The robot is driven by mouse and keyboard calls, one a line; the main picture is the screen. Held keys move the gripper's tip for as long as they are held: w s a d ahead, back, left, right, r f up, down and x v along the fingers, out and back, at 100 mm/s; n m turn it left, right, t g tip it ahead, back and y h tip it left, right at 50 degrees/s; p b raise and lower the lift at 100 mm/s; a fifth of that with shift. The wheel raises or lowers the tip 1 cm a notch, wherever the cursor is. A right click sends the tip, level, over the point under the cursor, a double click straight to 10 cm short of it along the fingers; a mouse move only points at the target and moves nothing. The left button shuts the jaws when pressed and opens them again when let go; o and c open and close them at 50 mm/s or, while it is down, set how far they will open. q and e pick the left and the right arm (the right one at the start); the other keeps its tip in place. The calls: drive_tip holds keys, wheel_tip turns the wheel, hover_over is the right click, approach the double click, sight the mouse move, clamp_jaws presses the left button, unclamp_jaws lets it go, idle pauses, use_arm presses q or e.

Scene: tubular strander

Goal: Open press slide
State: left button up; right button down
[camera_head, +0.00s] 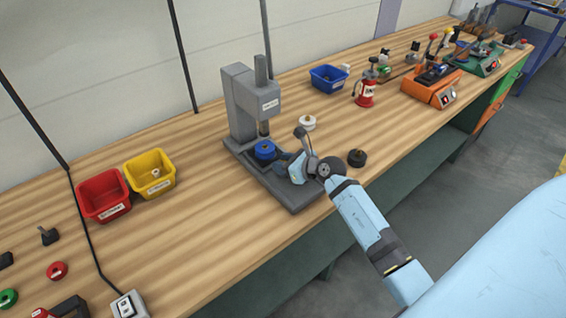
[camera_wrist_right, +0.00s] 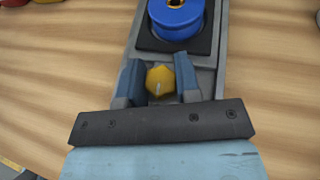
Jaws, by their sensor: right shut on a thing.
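The grey press (camera_head: 252,108) stands on the wooden bench, its ram above a blue spool (camera_head: 265,149). The blue spool sits on a dark pad on the slide, and it also shows in the right wrist view (camera_wrist_right: 176,18). My right gripper (camera_head: 287,165) is at the front of the slide. In the right wrist view its two fingers are shut on a yellow knob (camera_wrist_right: 160,80), just in front of the spool. The knob is hidden behind the gripper in the head view. My left gripper is not in view.
A blue bin (camera_head: 329,84) and red device (camera_head: 366,92) stand behind. Yellow (camera_head: 149,178) and red (camera_head: 103,200) bins stand left. The bench between bins and press is clear.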

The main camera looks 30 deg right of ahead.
drive_tip(key=s+p, duration=0.1)
drive_tip(key=s, duration=0.5)
drive_tip(key=s+p, duration=0.1)
drive_tip(key=s, duration=0.3)
drive_tip(key=shift+d+p, duration=0.3)
drive_tip(key=shift+d, duration=0.1)
drive_tip(key=shift+w, duration=0.1)
drive_tip(key=c, duration=0.8)
unclamp_jaws()
drive_tip(key=b+v, duration=0.1)
drive_tip(key=v, duration=1.3)
drive_tip(key=shift+b, duration=0.3)
